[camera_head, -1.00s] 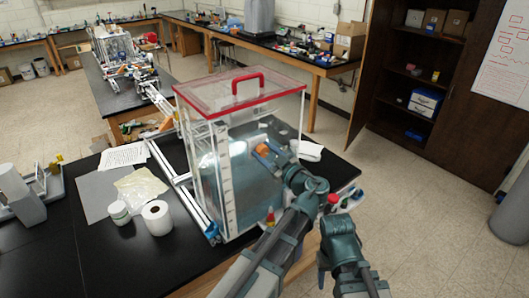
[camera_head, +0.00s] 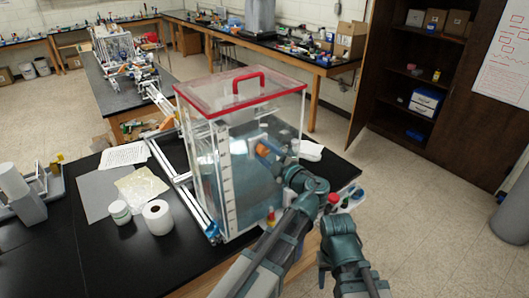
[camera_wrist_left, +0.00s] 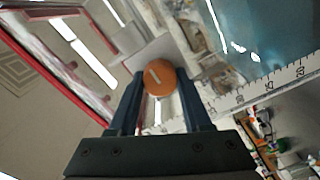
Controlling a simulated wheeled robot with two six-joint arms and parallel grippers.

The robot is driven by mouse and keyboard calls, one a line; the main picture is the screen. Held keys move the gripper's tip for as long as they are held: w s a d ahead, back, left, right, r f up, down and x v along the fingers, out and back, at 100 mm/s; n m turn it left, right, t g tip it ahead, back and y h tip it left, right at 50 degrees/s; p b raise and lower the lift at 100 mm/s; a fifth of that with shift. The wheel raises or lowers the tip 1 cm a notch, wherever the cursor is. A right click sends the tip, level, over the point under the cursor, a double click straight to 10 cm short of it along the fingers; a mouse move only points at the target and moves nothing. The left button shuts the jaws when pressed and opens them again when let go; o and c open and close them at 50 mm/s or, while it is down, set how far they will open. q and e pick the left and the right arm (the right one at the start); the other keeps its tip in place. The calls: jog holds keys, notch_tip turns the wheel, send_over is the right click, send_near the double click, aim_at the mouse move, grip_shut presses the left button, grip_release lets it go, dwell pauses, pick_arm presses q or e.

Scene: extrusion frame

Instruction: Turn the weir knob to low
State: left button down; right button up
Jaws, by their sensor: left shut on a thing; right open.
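The weir knob (camera_wrist_left: 158,77) is a round orange disc with a short pale slanted mark on its face, seen in the left wrist view between my fingers. My left gripper (camera_wrist_left: 160,88) is shut on it, one dark finger on each side. In the head view the left gripper (camera_head: 270,149) is at the right side of a clear tank (camera_head: 233,185) with a red-edged lid, and only a little orange of the knob shows. The knob's setting labels cannot be read.
Small bottles (camera_head: 333,199) stand close to my left arm. Open floor lies to the right.

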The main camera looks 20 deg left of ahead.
pick_arm(q)
jog(key=shift+f, duration=0.1)
dwell(0.3)
jog(key=shift+c, duration=1.7)
grip_release()
